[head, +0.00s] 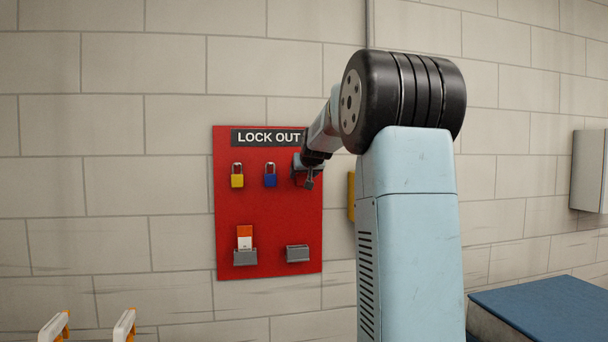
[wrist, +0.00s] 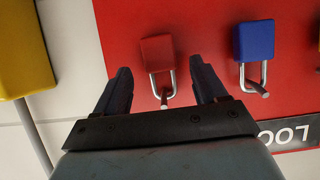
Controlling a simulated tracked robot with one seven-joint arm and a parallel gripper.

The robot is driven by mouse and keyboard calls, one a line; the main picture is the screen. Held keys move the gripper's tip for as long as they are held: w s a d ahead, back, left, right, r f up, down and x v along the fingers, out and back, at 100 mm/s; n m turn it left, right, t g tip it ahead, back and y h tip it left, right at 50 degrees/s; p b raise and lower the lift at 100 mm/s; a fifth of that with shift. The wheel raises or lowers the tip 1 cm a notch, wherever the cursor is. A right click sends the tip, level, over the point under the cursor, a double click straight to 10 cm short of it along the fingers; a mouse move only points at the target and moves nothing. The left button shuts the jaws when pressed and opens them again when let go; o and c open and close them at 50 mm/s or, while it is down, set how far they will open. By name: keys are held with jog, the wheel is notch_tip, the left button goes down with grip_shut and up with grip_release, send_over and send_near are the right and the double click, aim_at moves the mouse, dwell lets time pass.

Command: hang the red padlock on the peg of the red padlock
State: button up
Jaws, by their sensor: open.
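The red padlock (wrist: 157,52) shows in the wrist view, which sees the board upside down. Its silver shackle appears looped over a metal peg (wrist: 164,100), and its body lies against the red board. My gripper (wrist: 160,70) is open, with one dark finger on each side of the padlock. Gaps show between the fingers and the padlock, and neither finger seems to touch it. In the head view my gripper (head: 309,175) is at the upper right of the board, right of the blue padlock. It hides the red padlock there.
The red lockout board (head: 265,215) carries a yellow padlock (head: 237,181), a blue padlock (head: 270,180), a grey holder (head: 245,257) with an orange-white card, and another grey holder (head: 297,254). A yellow box (wrist: 22,45) is beside the board. A blue-topped surface (head: 545,305) stands at lower right.

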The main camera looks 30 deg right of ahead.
jog(key=v, duration=1.3)
jog(key=shift+s+r, duration=0.15)
jog(key=shift+s, duration=0.1)
jog(key=s+a+f+n+g+y, duration=0.25)
jog(key=s+a+f, duration=0.75)
jog(key=s+a, duration=0.5)
jog(key=s+a+f+g, duration=0.2)
jog(key=s+a+f, duration=0.1)
jog(key=s+f, duration=0.4)
jog(key=s+a+f+g+y, duration=0.1)
jog(key=s+a+f+g, duration=0.1)
jog(key=s+f, duration=0.6)
jog(key=s+a, duration=0.1)
jog(key=s, duration=0.3)
jog(key=shift+n, duration=0.25)
jog(key=shift+d, duration=0.15)
